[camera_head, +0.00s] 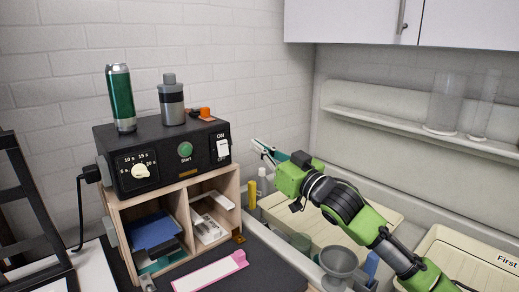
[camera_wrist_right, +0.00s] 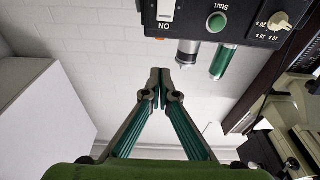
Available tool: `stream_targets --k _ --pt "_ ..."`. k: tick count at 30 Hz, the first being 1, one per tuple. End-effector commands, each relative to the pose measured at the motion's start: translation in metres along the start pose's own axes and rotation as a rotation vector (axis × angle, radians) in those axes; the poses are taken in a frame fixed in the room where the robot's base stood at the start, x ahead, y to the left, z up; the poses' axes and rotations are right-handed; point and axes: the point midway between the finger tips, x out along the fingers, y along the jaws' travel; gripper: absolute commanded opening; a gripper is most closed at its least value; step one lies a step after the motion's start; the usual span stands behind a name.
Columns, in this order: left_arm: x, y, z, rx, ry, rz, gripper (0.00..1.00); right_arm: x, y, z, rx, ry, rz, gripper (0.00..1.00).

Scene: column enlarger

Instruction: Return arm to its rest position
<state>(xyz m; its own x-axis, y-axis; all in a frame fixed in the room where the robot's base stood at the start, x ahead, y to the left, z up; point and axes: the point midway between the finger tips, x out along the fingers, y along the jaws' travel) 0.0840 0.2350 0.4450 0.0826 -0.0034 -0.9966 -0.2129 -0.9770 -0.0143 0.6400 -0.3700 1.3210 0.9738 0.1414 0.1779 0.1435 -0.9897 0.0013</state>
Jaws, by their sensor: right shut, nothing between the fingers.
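My right arm (camera_head: 343,200), green and black, comes in from the lower right in the head view. Its right gripper (camera_head: 258,145) points left, held in the air to the right of the black timer box (camera_head: 170,155). In the right wrist view the fingertips of the right gripper (camera_wrist_right: 160,75) meet, with nothing between them. The timer box (camera_wrist_right: 235,20) shows upside down at the top of that view, apart from the fingers. My left gripper is not in view.
A green cylinder (camera_head: 121,98) and a grey canister (camera_head: 171,100) stand on the timer box, above a wooden shelf (camera_head: 183,215). Bottles, a funnel (camera_head: 342,264) and a cream tray (camera_head: 470,262) lie below and right of my arm. A wall cabinet (camera_head: 360,22) hangs above.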

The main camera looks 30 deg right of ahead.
Motion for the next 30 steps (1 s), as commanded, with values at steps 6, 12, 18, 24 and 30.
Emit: stream_targets --k 6,12,18,24,30 --pt "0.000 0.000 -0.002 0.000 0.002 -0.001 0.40 0.000 0.000 0.000 0.000 0.000 0.000 0.00" --pt "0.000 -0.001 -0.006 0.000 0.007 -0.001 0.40 0.000 0.000 0.000 0.000 0.000 0.000 0.00" --pt "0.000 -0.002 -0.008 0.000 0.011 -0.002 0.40 0.000 -0.001 0.005 0.001 -0.009 0.001 0.00" --pt "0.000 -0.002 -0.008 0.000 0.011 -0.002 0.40 -0.017 -0.024 0.086 -0.004 -0.171 0.021 0.00" --pt "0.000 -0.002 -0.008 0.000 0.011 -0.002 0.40 -0.081 -0.070 0.217 -0.030 -0.484 0.048 0.00"
